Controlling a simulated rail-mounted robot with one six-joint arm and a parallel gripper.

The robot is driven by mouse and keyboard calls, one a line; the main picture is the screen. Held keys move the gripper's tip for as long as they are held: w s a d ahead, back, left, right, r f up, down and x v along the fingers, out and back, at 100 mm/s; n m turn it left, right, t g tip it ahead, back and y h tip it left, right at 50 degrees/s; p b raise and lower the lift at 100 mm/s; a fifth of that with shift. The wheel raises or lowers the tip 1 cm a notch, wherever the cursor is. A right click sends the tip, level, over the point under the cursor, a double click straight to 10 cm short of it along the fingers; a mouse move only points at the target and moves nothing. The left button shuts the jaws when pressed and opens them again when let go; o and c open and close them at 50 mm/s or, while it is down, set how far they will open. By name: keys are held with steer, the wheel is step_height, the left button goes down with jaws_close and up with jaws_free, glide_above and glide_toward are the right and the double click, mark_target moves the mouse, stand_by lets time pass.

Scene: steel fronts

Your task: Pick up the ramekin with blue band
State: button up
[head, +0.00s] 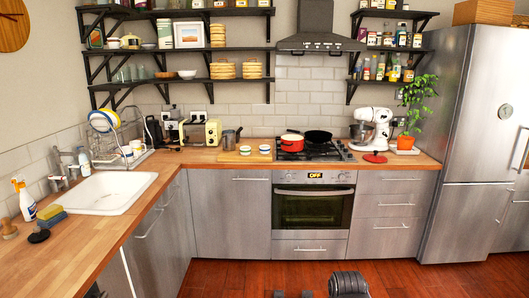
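Two small white ramekins stand side by side on a wooden board on the back counter, left of the stove. The left ramekin (245,150) and the right ramekin (264,149) each seem to have a coloured band. At this size I cannot tell for certain which band is blue. Dark parts of my arm show at the bottom edge, far from the ramekins. Two small dark tips there may be my gripper (293,294), mostly cut off by the frame. I cannot see whether it is open, and nothing held is visible.
The wooden board (229,157) also carries a metal mug (230,139). A red pot (291,142) and a black pan (318,136) sit on the stove just right. A cream toaster (202,132) stands left. The front counter strip and the floor are clear.

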steer(key=o, duration=1.1)
